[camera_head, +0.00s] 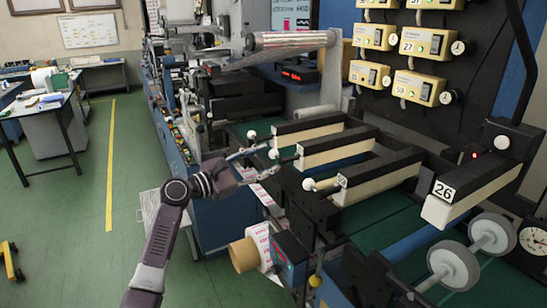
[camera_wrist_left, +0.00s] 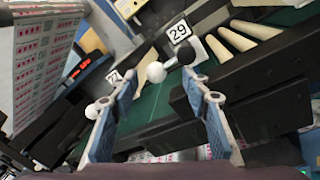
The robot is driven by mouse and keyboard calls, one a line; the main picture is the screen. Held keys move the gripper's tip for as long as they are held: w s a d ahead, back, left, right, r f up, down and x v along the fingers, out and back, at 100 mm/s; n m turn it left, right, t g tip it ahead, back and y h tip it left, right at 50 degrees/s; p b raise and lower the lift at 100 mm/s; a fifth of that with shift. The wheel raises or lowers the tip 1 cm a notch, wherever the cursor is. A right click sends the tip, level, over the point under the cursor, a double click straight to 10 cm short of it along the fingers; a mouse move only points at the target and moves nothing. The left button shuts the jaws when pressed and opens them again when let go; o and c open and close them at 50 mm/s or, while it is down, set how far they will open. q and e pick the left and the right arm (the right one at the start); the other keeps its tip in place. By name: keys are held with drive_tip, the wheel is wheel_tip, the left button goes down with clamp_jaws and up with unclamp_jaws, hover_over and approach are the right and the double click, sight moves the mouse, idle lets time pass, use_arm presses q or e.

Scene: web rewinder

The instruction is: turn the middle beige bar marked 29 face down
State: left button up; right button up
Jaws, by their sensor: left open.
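The middle beige bar (camera_head: 338,158) lies under a black top between two other bars in the head view. Its number is not legible there, but the label 29 (camera_wrist_left: 179,31) shows in the left wrist view. A white ball knob (camera_head: 274,154) sits at its left end; in the wrist view this knob (camera_wrist_left: 156,72) is on a short dark lever beside the label. My left gripper (camera_head: 271,160) is open, with one finger on each side of the knob. In the wrist view the open fingers (camera_wrist_left: 155,95) frame the knob, and contact is not visible. My right gripper is not in view.
Similar bars lie behind (camera_head: 310,131) and in front (camera_head: 376,185), each with a white knob. A bar marked 26 (camera_head: 460,195) is at the right. Beige numbered boxes (camera_head: 420,42) hang above.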

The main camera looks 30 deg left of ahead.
use_arm(q)
drive_tip(key=v, duration=0.8)
drive_tip(key=shift+s+d, duration=0.15)
drive_tip(key=shift+d, duration=0.1)
